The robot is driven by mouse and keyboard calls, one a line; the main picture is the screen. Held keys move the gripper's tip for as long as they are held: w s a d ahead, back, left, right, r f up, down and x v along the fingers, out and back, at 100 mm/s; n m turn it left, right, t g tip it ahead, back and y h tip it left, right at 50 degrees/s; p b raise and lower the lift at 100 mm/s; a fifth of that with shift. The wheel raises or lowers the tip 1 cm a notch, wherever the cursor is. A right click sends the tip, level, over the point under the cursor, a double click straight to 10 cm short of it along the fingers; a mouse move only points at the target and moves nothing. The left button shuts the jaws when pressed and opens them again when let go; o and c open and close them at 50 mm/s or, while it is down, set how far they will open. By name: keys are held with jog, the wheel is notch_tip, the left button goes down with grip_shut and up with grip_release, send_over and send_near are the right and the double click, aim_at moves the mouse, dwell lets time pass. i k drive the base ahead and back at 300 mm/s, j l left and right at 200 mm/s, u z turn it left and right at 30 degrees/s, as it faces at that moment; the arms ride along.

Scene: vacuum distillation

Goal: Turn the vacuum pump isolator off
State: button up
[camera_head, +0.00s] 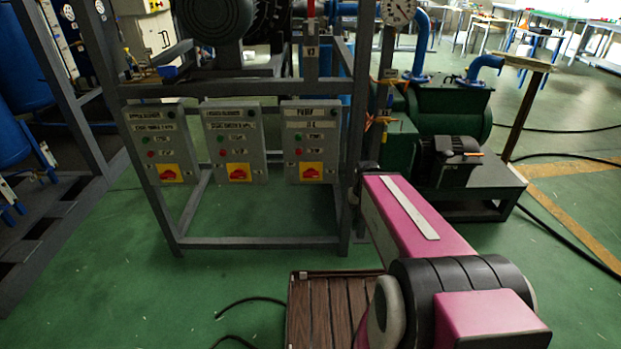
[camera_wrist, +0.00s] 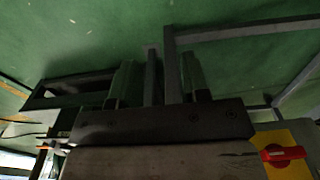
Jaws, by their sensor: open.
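Three grey control boxes hang in a row on the frame. The rightmost box (camera_head: 312,143), whose label seems to read "PUMP", has a red rotary isolator knob (camera_head: 311,171) on a yellow plate near its bottom. Its handle looks roughly horizontal. My gripper is mostly hidden in the head view, by the frame post to the right of this box. In the wrist view my gripper (camera_wrist: 158,68) is open, with nothing between its fingers. A red knob on a yellow plate (camera_wrist: 285,153) shows at that view's lower right corner, apart from the fingers.
The left box (camera_head: 158,145) and middle box (camera_head: 234,145) carry similar red knobs. The grey frame's upright post (camera_head: 354,130) stands close to my arm. A green pump unit (camera_head: 440,110) is at the right. Green floor (camera_head: 240,215) shows below the boxes.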

aim_at(312, 173)
jog(key=k+j+z, duration=0.1)
jog(key=j+z, duration=0.25)
jog(key=k+j+z, duration=0.1)
jog(key=z, duration=0.25)
jog(key=k+j+z, duration=0.15)
jog(key=j+z, duration=0.2)
